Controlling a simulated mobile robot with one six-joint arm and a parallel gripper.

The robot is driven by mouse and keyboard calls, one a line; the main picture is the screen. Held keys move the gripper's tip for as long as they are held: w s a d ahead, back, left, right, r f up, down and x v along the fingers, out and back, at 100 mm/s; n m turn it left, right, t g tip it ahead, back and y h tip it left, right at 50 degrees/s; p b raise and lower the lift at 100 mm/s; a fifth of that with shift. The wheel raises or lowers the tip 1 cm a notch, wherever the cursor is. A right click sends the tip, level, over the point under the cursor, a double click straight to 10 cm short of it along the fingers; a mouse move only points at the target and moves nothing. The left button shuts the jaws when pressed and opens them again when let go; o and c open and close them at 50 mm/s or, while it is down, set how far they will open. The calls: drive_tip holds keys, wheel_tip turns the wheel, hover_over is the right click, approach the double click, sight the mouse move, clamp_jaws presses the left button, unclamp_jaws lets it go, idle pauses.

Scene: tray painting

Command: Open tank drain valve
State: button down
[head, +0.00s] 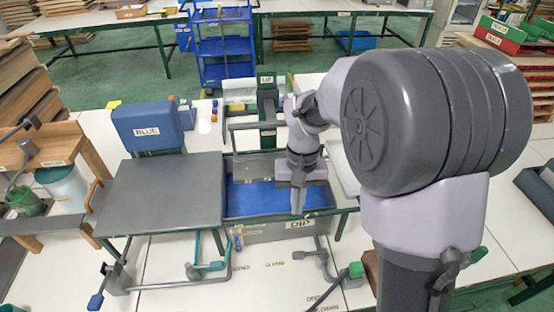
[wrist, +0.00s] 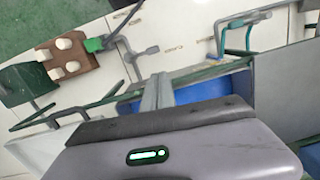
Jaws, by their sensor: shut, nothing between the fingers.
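The dip tank (head: 285,228) is a grey box labelled DIP with blue liquid inside. On the floor or bench surface before it are low pipe fittings with levers. One lever has a green tip (head: 355,270), also seen in the wrist view (wrist: 94,45). Another, further left, has a teal handle (head: 208,267), also in the wrist view (wrist: 238,52). Lettering lies near both; I cannot tell which lever is the drain valve. My gripper (head: 298,210) points down over the tank's front part. In the wrist view its fingers (wrist: 158,90) are shut and empty, apart from both levers.
A grey tabletop (head: 165,190) adjoins the tank on the left, with a blue box labelled BLUE (head: 148,127) behind it. A blue-tipped lever (head: 95,301) is at front left. A brown block with white knobs (wrist: 68,58) is beside the green-tipped lever.

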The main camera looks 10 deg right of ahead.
drive_tip(key=g, duration=0.2)
approach(295, 253)
drive_tip(key=w+r, duration=0.1)
drive_tip(key=w, duration=0.2)
drive_tip(key=b+x, duration=0.3)
drive_tip(key=x, duration=0.6)
drive_tip(key=shift+s+d+n+b, duration=0.25)
drive_tip(key=shift+n+b, duration=0.05)
drive_tip(key=shift+n, duration=0.1)
drive_tip(key=shift+s+f, duration=0.1)
drive_tip(key=s+n+p, duration=0.1)
drive_tip(key=s+n+h, duration=0.1)
drive_tip(key=n, duration=0.1)
drive_tip(key=shift+s+a+t+p, duration=0.1)
drive_tip(key=shift+a+t+p, duration=0.2)
drive_tip(key=shift+p, duration=0.05)
drive_tip(key=shift+s+n+h+p, duration=0.45)
drive_tip(key=shift+s+n, duration=0.55)
drive_tip(key=shift+n, duration=0.5)
drive_tip(key=shift+d, duration=0.1)
